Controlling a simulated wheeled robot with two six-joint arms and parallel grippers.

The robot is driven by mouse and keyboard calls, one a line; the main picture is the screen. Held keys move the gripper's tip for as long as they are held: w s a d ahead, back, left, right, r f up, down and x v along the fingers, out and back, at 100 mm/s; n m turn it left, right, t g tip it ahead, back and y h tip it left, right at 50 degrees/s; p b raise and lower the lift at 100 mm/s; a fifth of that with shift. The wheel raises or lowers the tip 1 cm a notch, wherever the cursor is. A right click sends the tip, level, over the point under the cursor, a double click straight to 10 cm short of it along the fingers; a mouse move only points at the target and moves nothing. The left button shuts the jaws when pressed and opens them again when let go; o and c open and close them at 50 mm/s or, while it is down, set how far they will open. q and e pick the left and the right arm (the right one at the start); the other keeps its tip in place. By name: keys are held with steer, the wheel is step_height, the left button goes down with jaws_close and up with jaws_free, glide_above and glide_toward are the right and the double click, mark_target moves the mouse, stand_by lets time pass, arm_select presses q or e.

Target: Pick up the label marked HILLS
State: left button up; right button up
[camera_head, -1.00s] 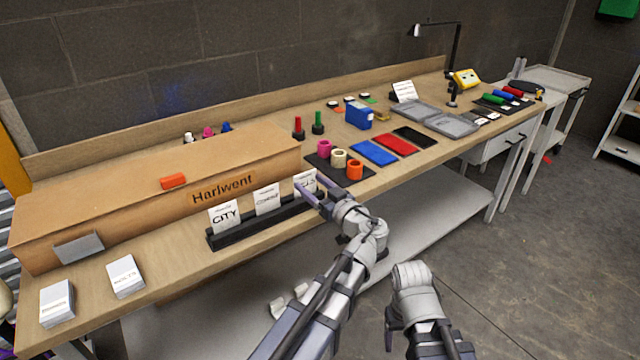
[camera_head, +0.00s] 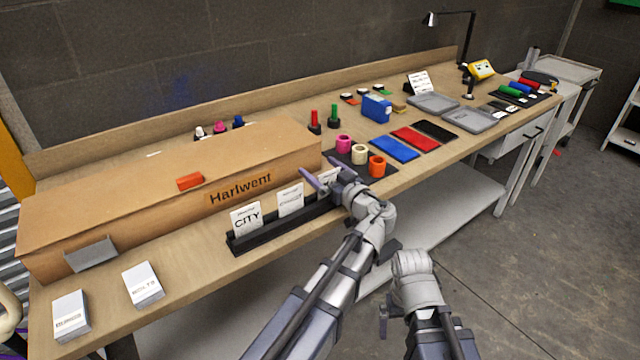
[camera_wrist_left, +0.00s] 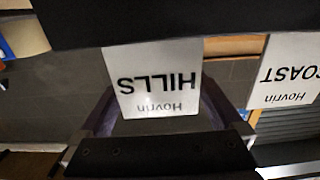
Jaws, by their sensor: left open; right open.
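The white HILLS label (camera_wrist_left: 150,82) stands upright in the black rack (camera_head: 290,228), at its right end in the head view. It appears upside down in the left wrist view. My left gripper (camera_head: 319,172) is open at this label, with one finger on each side of it. In the left wrist view the label is between the two fingers (camera_wrist_left: 158,118), with a gap beside each. In the head view the gripper partly hides the label.
The COAST label (camera_wrist_left: 287,72) and the CITY label (camera_head: 246,218) stand in the same rack. A long cardboard box (camera_head: 170,195) lies close behind it. An orange ring (camera_head: 377,167) and other rings sit right of the gripper. Two white card stacks lie front left.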

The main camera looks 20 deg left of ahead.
arm_select(q)
steer(key=shift+s+d+r, duration=0.1)
steer(key=shift+s+d, duration=0.05)
steer(key=shift+d, duration=0.1)
steer(key=shift+c, duration=0.4)
steer(key=shift+a, duration=0.15)
steer(key=c, duration=1)
steer(key=shift+o, duration=0.2)
